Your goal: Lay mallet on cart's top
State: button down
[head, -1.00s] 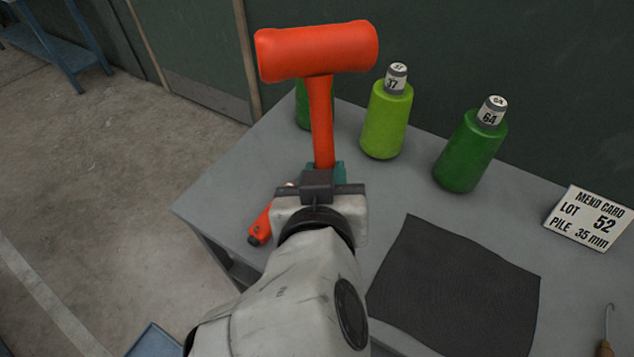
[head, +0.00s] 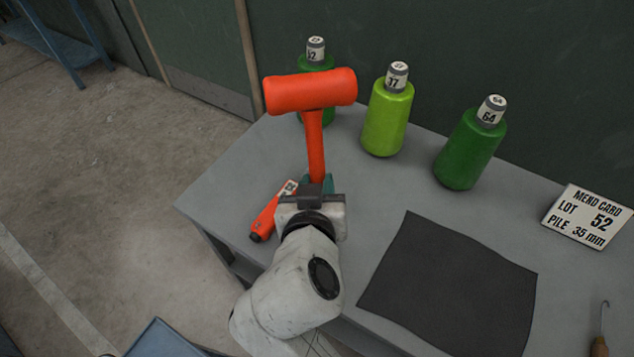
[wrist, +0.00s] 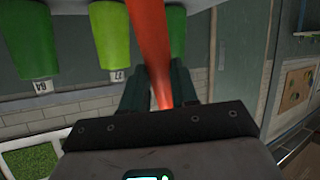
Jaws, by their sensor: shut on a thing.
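The orange-red mallet (head: 310,91) is upright, its head above its handle. My gripper (head: 316,186) is shut on the handle's lower part and holds the mallet over the grey worktop. The handle also shows between the teal fingers in the wrist view (wrist: 150,50). The handle's bottom end is hidden by my gripper. A blue flat surface (head: 165,341) shows in part at the bottom left of the head view, and it may be the cart's top; I cannot tell for sure.
Green bottles (head: 470,150) and a lime one (head: 387,118) stand along the back of the grey worktop (head: 225,190). An orange-handled tool (head: 268,218) lies left of my gripper. A dark mat (head: 450,285), a card (head: 588,216) and a hook tool (head: 601,335) are to the right.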

jog(key=shift+f, duration=0.15)
jog(key=c, duration=0.9)
grip_release()
jog(key=shift+o, duration=0.2)
jog(key=shift+r, duration=0.2)
jog(key=b+v, duration=0.2)
jog(key=v, duration=1)
